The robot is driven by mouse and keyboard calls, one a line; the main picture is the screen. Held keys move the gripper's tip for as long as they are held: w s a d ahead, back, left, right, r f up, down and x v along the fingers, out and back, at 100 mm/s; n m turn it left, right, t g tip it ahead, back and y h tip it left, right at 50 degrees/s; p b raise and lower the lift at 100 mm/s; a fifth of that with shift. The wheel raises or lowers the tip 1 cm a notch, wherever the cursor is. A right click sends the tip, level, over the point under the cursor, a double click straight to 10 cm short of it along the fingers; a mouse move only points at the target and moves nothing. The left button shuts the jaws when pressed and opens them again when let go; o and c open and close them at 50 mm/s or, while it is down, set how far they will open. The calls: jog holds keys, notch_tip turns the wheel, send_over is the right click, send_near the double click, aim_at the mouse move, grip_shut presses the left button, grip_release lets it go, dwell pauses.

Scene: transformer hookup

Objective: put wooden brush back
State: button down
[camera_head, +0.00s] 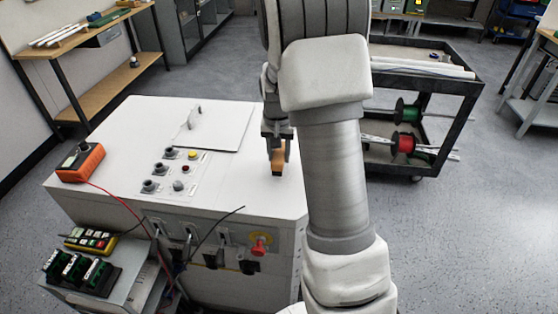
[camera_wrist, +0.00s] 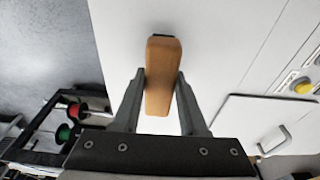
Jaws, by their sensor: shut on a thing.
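The wooden brush (camera_wrist: 160,80) is a tan wooden block with a dark strip at its far end in the wrist view. My gripper (camera_wrist: 161,85) is shut on it, with one grey finger on each side. In the head view the brush (camera_head: 278,160) shows below my gripper (camera_head: 277,143), over the right part of the white cabinet top (camera_head: 245,190). I cannot tell whether the brush touches the top. My arm hides part of the area to the right of it.
A black cart (camera_head: 462,88) with green and red spools stands behind on the right. The cabinet top has a raised lid with a handle (camera_head: 215,127), buttons and an orange meter (camera_head: 81,162). Wires and a red knob (camera_head: 259,246) are on its front. A wooden bench (camera_head: 100,85) stands back left.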

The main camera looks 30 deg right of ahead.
jog(key=shift+f, duration=1.1)
jog(key=shift+c, duration=2.2)
grip_release()
jog(key=shift+f, duration=0.1)
